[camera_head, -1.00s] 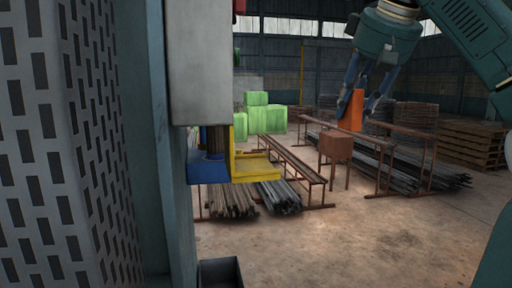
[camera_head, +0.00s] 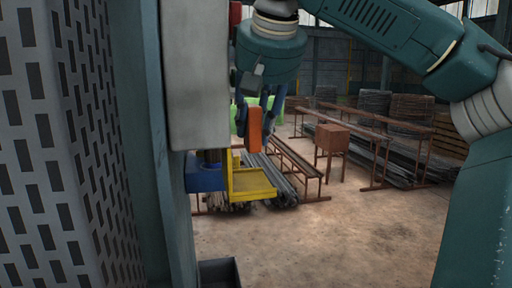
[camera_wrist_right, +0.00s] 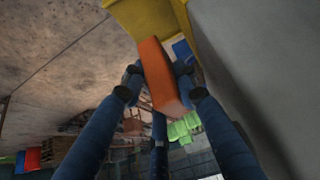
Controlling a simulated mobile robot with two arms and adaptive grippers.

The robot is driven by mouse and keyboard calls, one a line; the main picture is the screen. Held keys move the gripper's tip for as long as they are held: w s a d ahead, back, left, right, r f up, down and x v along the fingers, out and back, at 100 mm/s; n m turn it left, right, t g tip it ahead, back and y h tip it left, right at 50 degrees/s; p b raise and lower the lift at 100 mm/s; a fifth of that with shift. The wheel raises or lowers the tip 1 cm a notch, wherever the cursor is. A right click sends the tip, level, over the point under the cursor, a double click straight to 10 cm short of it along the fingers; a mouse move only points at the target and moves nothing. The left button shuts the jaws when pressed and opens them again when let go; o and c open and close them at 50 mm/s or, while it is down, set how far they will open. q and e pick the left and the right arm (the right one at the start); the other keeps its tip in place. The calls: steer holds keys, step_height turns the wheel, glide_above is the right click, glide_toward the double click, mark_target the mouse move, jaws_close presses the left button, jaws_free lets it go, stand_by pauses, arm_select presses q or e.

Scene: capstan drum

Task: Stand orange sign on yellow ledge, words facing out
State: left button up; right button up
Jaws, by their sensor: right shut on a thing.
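The orange sign (camera_head: 255,129) is a plain orange block in the head view, held upright above the yellow ledge (camera_head: 252,184). My right gripper (camera_head: 262,122) is shut on it, with its fingers around its sides. In the right wrist view the sign (camera_wrist_right: 158,75) sits between the fingers, and the yellow ledge (camera_wrist_right: 145,18) shows just beyond it. The sign looks apart from the ledge. No words show on the faces in view. My left gripper is in neither view.
A grey cabinet (camera_head: 195,75) stands just left of the sign, with a blue block (camera_head: 205,178) beside the ledge. A dark bin (camera_head: 220,272) is on the floor below. Racks with pipes and a brown box (camera_head: 331,138) stand behind. The floor at the right is open.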

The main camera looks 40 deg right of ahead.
mark_target(258, 139)
step_height(258, 139, down, 2)
steer(key=shift+f, duration=0.2)
steer(key=shift+s+d+f, duration=0.1)
steer(key=shift+d+f, duration=0.1)
steer(key=shift+f, duration=0.1)
step_height(258, 139, down, 3)
steer(key=shift+r+p, duration=0.1)
steer(key=shift+p, duration=1)
steer(key=shift+a+f, duration=0.1)
steer(key=shift+f, duration=0.3)
steer(key=shift+f, duration=0.1)
steer(key=o, duration=0.9)
